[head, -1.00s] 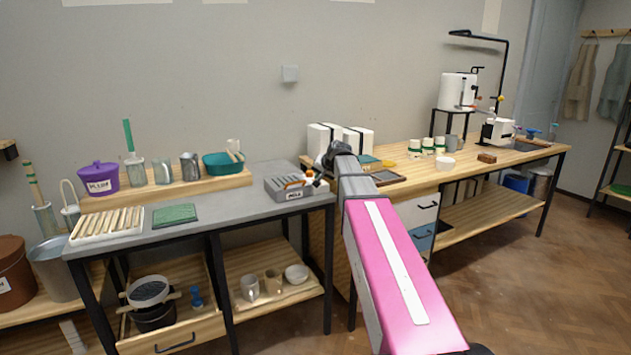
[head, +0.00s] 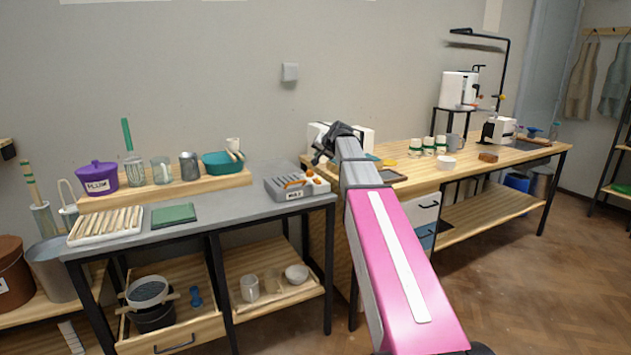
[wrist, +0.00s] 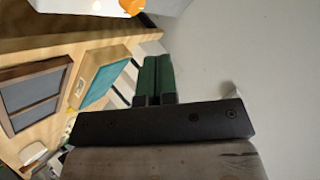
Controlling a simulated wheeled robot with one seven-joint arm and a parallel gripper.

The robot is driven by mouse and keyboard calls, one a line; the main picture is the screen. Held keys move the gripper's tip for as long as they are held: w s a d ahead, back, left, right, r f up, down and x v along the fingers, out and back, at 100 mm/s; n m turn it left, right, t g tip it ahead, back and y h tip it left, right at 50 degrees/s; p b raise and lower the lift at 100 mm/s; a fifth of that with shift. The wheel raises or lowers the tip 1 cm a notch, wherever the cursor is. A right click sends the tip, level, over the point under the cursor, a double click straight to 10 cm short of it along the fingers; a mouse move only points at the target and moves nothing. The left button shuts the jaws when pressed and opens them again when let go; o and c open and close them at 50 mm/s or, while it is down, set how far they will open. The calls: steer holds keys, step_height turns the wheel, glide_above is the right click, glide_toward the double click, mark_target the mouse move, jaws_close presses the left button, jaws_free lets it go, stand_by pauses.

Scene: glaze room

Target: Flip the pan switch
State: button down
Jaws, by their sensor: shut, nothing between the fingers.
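A grey box (head: 281,193) with an orange lever (head: 297,183) on top and a white lettered label stands at the right end of the grey table. I cannot tell for sure whether this lever is the pan switch. My gripper (head: 318,156) is above and to the right of the box, apart from it, in front of white blocks. In the wrist view its green fingers (wrist: 154,82) are together with nothing between them. An orange knob-like part (wrist: 132,5) shows at the top edge of the wrist view, cut off.
A small grey plate (head: 290,72) is on the wall. A wooden bench (head: 515,153) with cups and white machines extends right. A framed panel (wrist: 12,124) shows at wrist-view left.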

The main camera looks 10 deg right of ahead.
mark_target(317, 179)
steer(key=shift+w+a+f, duration=0.1)
steer(key=shift+w+f, duration=0.1)
steer(key=shift+f, duration=1.1)
steer(key=shift+w+f, duration=0.15)
steer(key=shift+f, duration=1.15)
steer(key=shift+w+a+f, duration=0.1)
steer(key=shift+w+f, duration=0.1)
steer(key=shift+f, duration=1.1)
steer(key=shift+f, duration=0.15)
steer(key=shift+f, duration=0.25)
steer(key=shift+f, duration=0.3)
steer(key=shift+r, duration=0.1)
steer(key=shift+r, duration=0.65)
steer(key=shift+s+d+r, duration=0.1)
steer(key=shift+s+r, duration=0.1)
steer(key=shift+r, duration=1.05)
steer(key=shift+s+d+r, duration=0.1)
steer(key=shift+s+r, duration=0.05)
steer(key=shift+r, duration=1.1)
